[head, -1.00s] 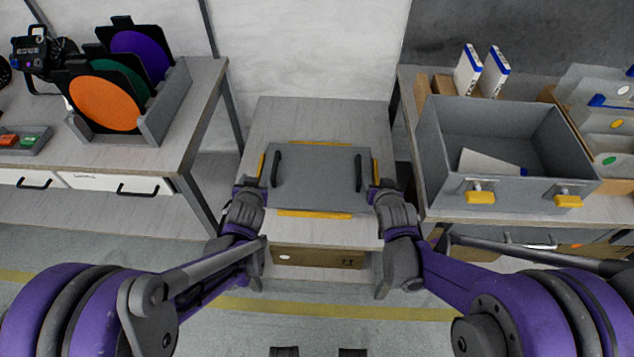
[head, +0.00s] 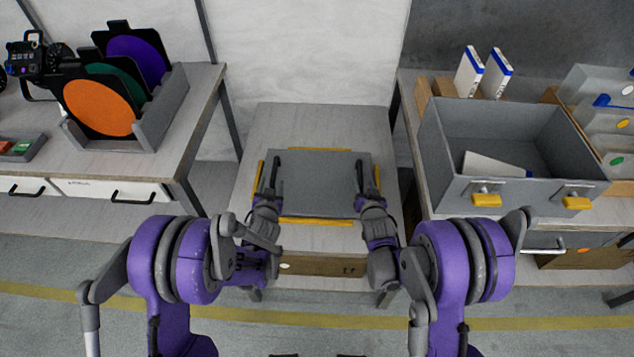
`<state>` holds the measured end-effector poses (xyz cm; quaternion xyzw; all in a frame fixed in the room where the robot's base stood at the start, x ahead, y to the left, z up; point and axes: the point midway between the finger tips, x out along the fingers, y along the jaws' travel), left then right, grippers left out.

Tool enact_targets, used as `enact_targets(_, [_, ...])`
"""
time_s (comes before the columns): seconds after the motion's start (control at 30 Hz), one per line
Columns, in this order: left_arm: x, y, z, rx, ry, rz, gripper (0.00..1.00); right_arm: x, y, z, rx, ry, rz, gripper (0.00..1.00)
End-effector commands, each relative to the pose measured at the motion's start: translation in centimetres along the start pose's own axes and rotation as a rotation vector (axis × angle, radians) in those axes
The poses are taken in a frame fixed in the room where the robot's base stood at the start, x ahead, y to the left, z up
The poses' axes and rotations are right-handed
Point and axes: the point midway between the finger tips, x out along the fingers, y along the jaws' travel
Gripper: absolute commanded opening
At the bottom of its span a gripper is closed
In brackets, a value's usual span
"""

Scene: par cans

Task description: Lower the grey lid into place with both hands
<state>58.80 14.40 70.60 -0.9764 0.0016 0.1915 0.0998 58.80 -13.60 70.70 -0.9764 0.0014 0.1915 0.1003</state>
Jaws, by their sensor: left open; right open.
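The grey lid (head: 318,181) lies flat on the low table in the middle, between yellow strips. It has a dark handle at its left (head: 276,170) and another at its right (head: 359,170). My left gripper (head: 269,192) is open at the near end of the left handle, over the lid's near left corner. My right gripper (head: 367,197) is open at the near end of the right handle. The fingers are small and dark, so I cannot tell whether they touch the handles. An open grey case (head: 455,191) with yellow latches stands on the right bench.
The low table (head: 320,120) has bare room behind the lid. The left bench (head: 190,120) holds a grey rack with orange, green and purple discs. Blue-and-white boxes (head: 468,72) stand behind the case. A cardboard box (head: 325,265) sits under the low table.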

Motion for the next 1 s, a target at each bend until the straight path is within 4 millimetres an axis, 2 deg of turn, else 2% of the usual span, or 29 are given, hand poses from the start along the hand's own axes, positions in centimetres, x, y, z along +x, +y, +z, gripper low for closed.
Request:
enact_targets(0.3, [5.9,0.0,0.0,0.000,0.000,0.000,0.57,5.9,0.1,0.0,0.000,0.000,0.001,0.57])
enact_targets(0.5, [8.2,0.0,0.0,0.002,0.000,0.000,0.57,8.2,0.0,0.0,0.001,0.000,0.001,0.57])
enact_targets(0.93, [8.9,0.0,0.0,0.001,0.000,0.000,0.57,8.9,0.0,0.0,0.000,0.000,0.000,0.57])
enact_targets(1.0, [8.9,0.0,0.0,0.001,0.000,0.000,0.45,8.9,0.0,0.0,0.000,0.000,0.000,0.45])
